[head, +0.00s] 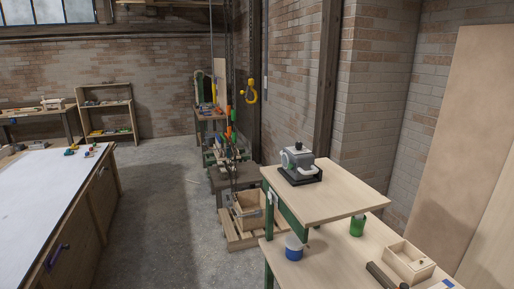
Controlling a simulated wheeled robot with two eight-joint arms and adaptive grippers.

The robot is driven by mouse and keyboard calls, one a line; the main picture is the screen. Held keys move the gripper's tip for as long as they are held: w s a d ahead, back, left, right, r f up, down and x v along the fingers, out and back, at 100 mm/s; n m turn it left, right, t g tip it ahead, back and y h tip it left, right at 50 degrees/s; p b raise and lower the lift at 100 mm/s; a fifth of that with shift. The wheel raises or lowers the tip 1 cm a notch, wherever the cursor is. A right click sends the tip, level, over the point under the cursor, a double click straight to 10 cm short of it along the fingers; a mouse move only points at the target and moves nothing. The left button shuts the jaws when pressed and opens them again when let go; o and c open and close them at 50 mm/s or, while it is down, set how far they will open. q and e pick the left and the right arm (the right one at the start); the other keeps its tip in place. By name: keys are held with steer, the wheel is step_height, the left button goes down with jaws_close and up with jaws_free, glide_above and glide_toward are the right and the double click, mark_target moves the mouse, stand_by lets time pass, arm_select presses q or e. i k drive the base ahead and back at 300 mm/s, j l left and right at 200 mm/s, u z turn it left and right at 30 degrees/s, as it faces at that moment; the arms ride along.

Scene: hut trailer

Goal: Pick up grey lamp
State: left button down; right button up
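I cannot clearly make out a grey lamp. A small grey object (298,159) with a dark knob on top sits on a black base on the raised wooden shelf (338,196) of the workbench at the right; I cannot tell whether it is the lamp. Its left end has a round shape with some green. It stands upright and clear of other things on that shelf. Neither of my grippers is in view.
Below the shelf, the bench top holds a blue and white tub (293,248), a green container (357,225) and a wooden box (408,262). A crate (250,211) stands behind. A white-topped table (38,205) is at left. The concrete floor (165,220) between is clear.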

mark_target(303, 160)
steer(key=i+j, duration=0.45)
steer(key=i, duration=0.15)
steer(key=i+j, duration=0.5)
steer(key=i+j+z, duration=0.1)
steer(key=z, duration=0.35)
steer(key=i+j+z, duration=0.2)
steer(key=z, duration=0.25)
steer(key=i+j+z, duration=0.1)
steer(key=j+z, duration=0.15)
steer(key=z, duration=0.2)
steer(key=i+j+z, duration=0.1)
steer(key=j+z, duration=0.15)
steer(key=z, duration=0.2)
